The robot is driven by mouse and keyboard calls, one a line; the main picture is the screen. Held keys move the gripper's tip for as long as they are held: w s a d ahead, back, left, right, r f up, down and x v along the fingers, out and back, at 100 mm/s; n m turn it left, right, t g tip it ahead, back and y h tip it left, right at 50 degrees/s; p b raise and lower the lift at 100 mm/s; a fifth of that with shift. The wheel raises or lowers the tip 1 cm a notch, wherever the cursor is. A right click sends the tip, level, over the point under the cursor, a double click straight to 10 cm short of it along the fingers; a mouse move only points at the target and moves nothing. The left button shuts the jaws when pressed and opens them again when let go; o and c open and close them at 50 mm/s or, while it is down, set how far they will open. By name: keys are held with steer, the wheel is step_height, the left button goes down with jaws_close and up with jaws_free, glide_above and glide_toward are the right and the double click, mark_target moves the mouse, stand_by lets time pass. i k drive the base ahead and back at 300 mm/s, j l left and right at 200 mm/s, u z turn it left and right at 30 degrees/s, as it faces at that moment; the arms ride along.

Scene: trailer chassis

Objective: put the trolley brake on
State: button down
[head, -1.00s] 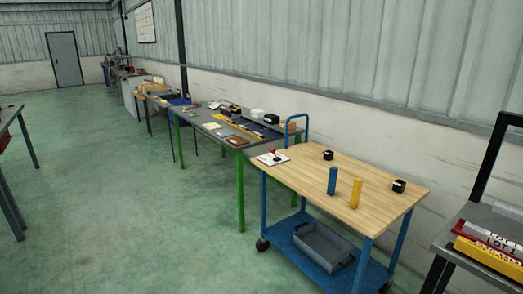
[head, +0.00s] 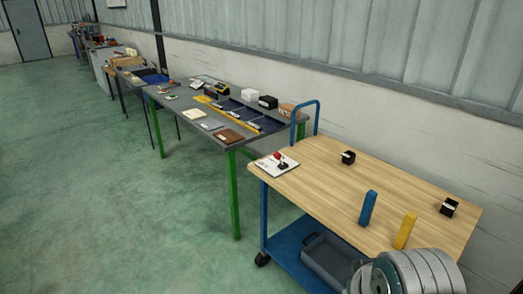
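The trolley (head: 325,180) has a light wooden top on a blue frame and stands at the lower right of the head view. On the left end of its top is a white plate (head: 265,166) with a small red-knobbed lever (head: 280,160), which looks like the brake control. Its exact setting is too small to tell. A dark caster (head: 262,260) shows under the trolley's left corner. A grey, ribbed round part of my arm covers the trolley's near right side. My gripper is not in view.
A blue block (head: 368,208), a yellow block (head: 405,231) and black cubes (head: 348,157) stand on the trolley. A grey bin (head: 330,262) is on its lower shelf. A green-legged workbench (head: 205,133) stands beyond its blue handle (head: 305,118). The green floor at left is clear.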

mark_target(277, 155)
steer(key=i+j, duration=0.1)
steer(key=i, duration=0.35)
steer(key=i+j+u, duration=0.1)
steer(key=i, duration=0.35)
